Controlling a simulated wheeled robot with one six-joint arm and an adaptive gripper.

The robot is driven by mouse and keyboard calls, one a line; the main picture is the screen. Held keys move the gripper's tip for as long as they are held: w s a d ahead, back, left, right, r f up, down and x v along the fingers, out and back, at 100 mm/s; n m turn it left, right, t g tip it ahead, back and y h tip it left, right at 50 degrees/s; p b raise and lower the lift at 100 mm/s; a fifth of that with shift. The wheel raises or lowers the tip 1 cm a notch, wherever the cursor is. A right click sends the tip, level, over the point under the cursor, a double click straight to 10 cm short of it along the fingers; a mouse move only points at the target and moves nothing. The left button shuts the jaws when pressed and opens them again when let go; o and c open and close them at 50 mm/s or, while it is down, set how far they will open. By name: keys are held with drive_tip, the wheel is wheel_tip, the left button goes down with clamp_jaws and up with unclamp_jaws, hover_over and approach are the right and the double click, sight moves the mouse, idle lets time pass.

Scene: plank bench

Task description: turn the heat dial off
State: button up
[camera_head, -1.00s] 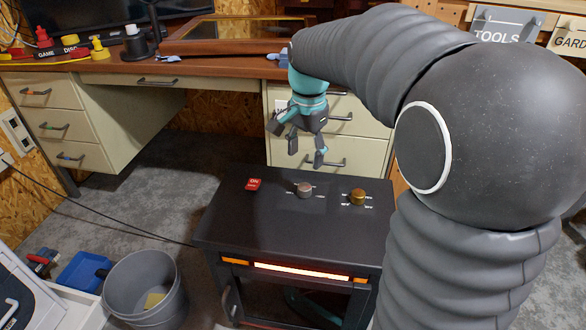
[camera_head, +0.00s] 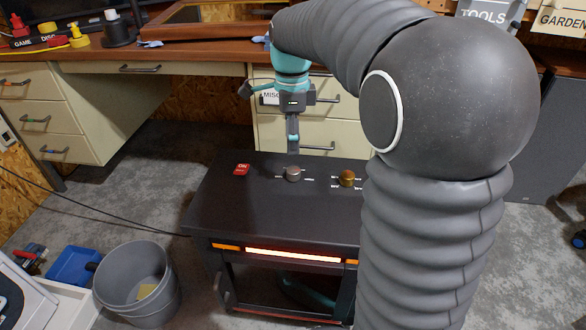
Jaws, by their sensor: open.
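A dark box-shaped heater unit (camera_head: 230,208) with a glowing orange-white strip along its front stands on the floor. Its top carries a silver dial (camera_head: 293,174) in the middle and a brass dial (camera_head: 347,178) to the right, both with small marks around them. The marks are too small to read, so I cannot tell which is the heat dial. A red ON tag or switch (camera_head: 242,169) is at the left. My gripper (camera_head: 293,148) is open and points down just above the silver dial, seen edge-on. Contact with the dial cannot be told.
Behind is a wooden bench (camera_head: 215,56) with cream drawers (camera_head: 40,118). A grey bucket (camera_head: 137,285) and a blue box (camera_head: 73,266) stand at the lower left. A dark cable runs along the floor at the left. My arm covers the unit's right side.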

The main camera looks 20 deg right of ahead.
sight(292, 170)
wheel_tip(292, 170, down, 9)
drive_tip(key=shift+s+r+b, duration=0.15)
drive_tip(key=shift+r+b, duration=0.05)
drive_tip(key=shift+b, duration=0.55)
drive_tip(key=c, duration=1.2)
